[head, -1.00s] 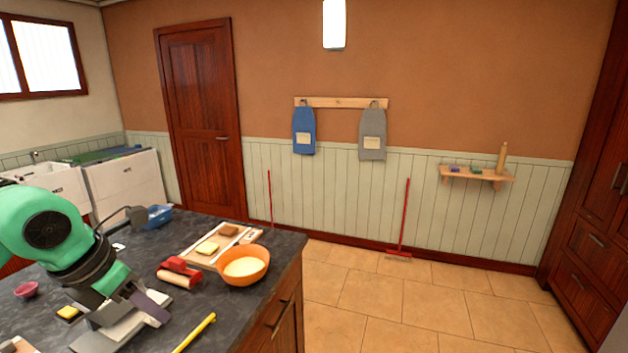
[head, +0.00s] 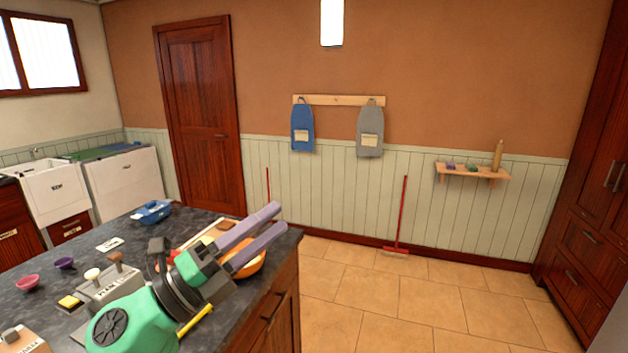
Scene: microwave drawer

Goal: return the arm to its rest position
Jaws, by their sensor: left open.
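My left gripper (head: 268,227) shows at the right edge of the dark counter (head: 140,232), above the orange bowl (head: 250,266). Its two purple-grey fingers point up and to the right, with a gap between them. Nothing is between the fingers. My green and black left arm (head: 135,318) comes in from the bottom left and covers the middle of the counter. It hides most of the bowl and part of the board (head: 190,240). My right gripper is not in the picture.
On the counter stand a blue container (head: 152,212), a pink bowl (head: 27,283), a purple bowl (head: 64,263), a yellow sponge-like block (head: 70,302) and a grey holder (head: 110,287). A yellow stick (head: 196,320) lies near the counter's right edge.

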